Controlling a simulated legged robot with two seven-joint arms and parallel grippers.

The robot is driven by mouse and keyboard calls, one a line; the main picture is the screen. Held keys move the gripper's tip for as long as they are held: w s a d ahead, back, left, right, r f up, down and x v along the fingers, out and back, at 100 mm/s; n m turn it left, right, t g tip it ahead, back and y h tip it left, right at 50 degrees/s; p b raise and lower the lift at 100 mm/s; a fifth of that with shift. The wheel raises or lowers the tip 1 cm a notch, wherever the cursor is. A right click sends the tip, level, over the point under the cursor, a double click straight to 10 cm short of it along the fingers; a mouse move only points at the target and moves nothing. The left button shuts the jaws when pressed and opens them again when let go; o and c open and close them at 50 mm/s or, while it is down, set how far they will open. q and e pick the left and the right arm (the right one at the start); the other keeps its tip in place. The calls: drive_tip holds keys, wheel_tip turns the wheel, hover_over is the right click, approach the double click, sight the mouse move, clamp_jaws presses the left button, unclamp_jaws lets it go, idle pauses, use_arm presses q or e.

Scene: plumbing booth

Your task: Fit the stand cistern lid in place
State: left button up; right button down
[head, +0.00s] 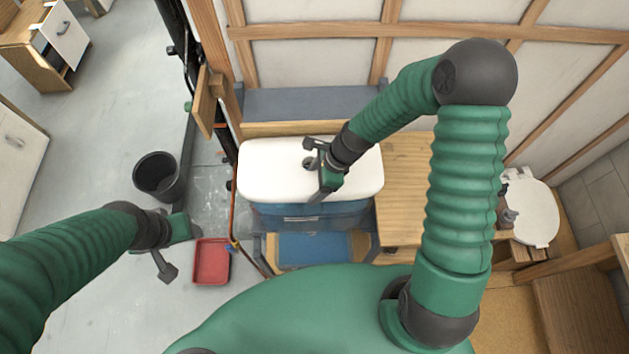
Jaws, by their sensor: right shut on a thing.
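The white cistern lid (265,168) lies level over the blue cistern (290,214) on its stand, in the middle of the head view. I cannot tell whether the lid is fully seated or slightly above the rim. My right gripper (317,170) reaches over the lid from the right and is shut on a part at the lid's middle, partly hidden by the fingers. My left gripper (178,251) is apart from the lid, low at the left over the floor, with its fingers spread and nothing between them.
A red tray (211,262) lies on the floor beside my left gripper. A black bucket (157,175) stands farther back left. Dark pipes (183,60) rise left of the stand. A wooden bench (405,185) and a white toilet seat (531,208) are at the right.

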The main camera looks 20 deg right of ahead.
drive_tip(key=shift+w+f, duration=0.1)
drive_tip(key=shift+c, duration=1.8)
unclamp_jaws()
drive_tip(key=shift+d, duration=0.1)
drive_tip(key=o, duration=0.3)
drive_tip(key=shift+d+r, duration=0.15)
drive_tip(key=shift+r, duration=0.2)
drive_tip(key=v, duration=1.6)
drive_tip(key=shift+b, duration=0.3)
